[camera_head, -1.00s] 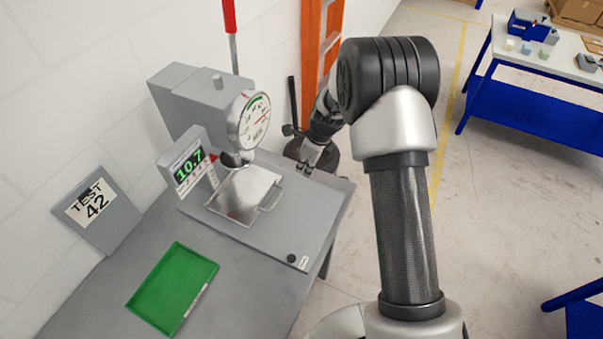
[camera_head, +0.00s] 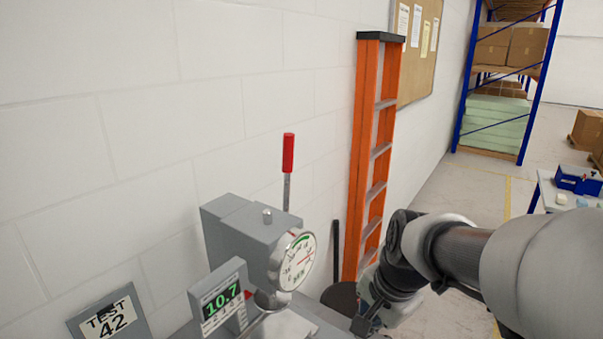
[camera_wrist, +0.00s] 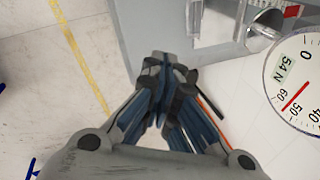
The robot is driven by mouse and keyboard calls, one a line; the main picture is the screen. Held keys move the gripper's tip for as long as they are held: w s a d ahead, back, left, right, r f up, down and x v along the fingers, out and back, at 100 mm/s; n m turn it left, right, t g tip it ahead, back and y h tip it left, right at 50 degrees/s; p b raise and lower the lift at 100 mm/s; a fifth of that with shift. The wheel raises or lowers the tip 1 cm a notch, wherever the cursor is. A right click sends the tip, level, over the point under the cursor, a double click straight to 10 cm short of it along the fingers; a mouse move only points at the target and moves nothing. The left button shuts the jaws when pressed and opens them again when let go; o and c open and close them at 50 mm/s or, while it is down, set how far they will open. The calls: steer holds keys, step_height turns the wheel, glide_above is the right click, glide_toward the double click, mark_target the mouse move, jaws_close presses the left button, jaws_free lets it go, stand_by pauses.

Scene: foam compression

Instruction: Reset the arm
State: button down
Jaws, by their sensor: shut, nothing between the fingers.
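My gripper (camera_head: 366,322) is at the lower middle of the head view, to the right of the grey press (camera_head: 250,235) and apart from it. In the wrist view my gripper (camera_wrist: 163,62) has its fingers together with nothing between them. The press has a round dial gauge (camera_head: 295,260) and a lever with a red handle (camera_head: 288,153). A display (camera_head: 220,302) beside it reads 10.7. The dial (camera_wrist: 295,85) also shows large at the right of the wrist view. My arm reaches in from the right of the head view.
An orange ladder (camera_head: 366,150) leans on the white wall behind my arm. A sign reading TEST 42 (camera_head: 108,320) stands at the lower left. A blue rack (camera_head: 467,75) with boxes is far back. Open floor (camera_head: 440,205) lies to the right of the ladder.

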steer(key=s+d+f+n+t+h+b, duration=0.1)
steer(key=s+n+b, duration=0.3)
steer(key=s+n, duration=0.7)
steer(key=s+d, duration=0.1)
steer(key=s, duration=0.6)
steer(key=shift+s+f, duration=0.3)
steer(key=shift+f, duration=0.1)
